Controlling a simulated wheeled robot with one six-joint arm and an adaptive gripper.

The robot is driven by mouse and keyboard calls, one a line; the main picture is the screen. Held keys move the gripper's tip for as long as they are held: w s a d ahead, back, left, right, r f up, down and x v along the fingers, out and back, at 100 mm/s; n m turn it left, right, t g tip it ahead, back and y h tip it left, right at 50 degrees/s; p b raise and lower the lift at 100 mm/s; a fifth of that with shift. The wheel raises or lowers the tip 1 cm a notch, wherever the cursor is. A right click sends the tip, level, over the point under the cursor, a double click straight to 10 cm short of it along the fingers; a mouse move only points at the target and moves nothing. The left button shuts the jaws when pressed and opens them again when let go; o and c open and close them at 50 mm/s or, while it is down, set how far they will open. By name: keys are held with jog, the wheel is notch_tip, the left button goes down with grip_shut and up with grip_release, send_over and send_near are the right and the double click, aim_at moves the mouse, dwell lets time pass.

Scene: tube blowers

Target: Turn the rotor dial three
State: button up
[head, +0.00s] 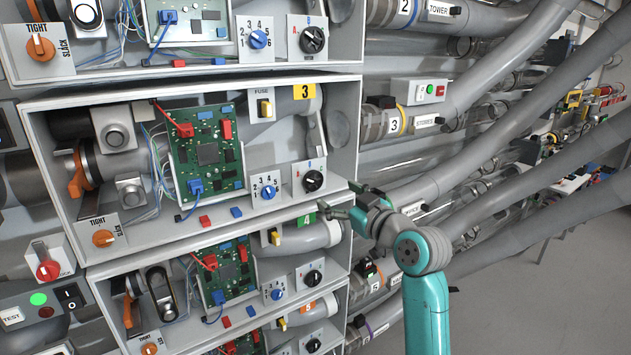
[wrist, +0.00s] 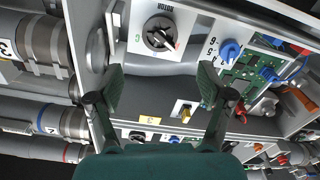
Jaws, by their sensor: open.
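The rotor dial three (head: 313,181) is a round black knob on a white plate at the lower right of the bay with the yellow 3 label. In the wrist view the dial (wrist: 160,34) is upside down near the top, with the word ROTOR beside it and a pale and red pointer mark toward the lower right. My gripper (head: 341,198) is just right of and below the dial's plate in the head view. In the wrist view my gripper (wrist: 161,80) is open and empty, its fingers spread wide. The dial lies beyond the fingertips, seemingly untouched.
A blue numbered dial (head: 267,190) is left of the rotor dial. A yellow fuse switch (head: 265,108) sits above, near the yellow 3 label (head: 304,92). A green circuit board (head: 207,150) fills the bay's middle. Large grey pipes (head: 480,80) run at the right.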

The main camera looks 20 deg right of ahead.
aim_at(316, 181)
jog(key=x, duration=0.9)
jog(key=shift+w+f, duration=0.1)
jog(key=shift+w, duration=0.05)
jog(key=c, duration=1.2)
